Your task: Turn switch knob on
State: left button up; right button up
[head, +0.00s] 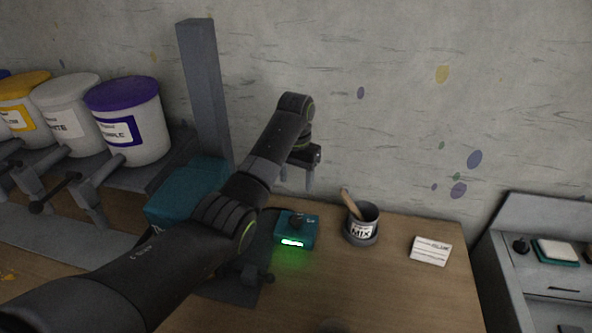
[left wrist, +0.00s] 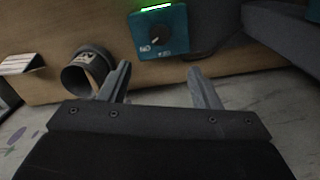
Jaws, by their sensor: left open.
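The teal switch box (head: 308,238) sits on the wooden table, with a dark round knob (head: 297,221) on top. A green light (head: 292,242) glows on its front face and tints the table. In the left wrist view, the box (left wrist: 178,22), the knob (left wrist: 156,37) and part of the lit green strip (left wrist: 150,8) show at the top. My left gripper (head: 297,181) is open and empty, fingers pointing down, above and behind the box. In the left wrist view, its fingers (left wrist: 159,72) are apart from the knob. My right gripper is not in view.
A grey mixing cup (head: 362,236) with a wooden stick stands right of the box. A white card (head: 430,251) lies farther right. Labelled paint buckets (head: 135,125) stand at the left. A grey post (head: 203,90) rises behind my arm. The table's front right is clear.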

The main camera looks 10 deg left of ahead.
pick_arm(q)
notch_tip(320, 180, up, 4)
jog(key=shift+f+b, duration=0.25)
jog(key=shift+b, duration=0.05)
jog(key=shift+r, duration=0.1)
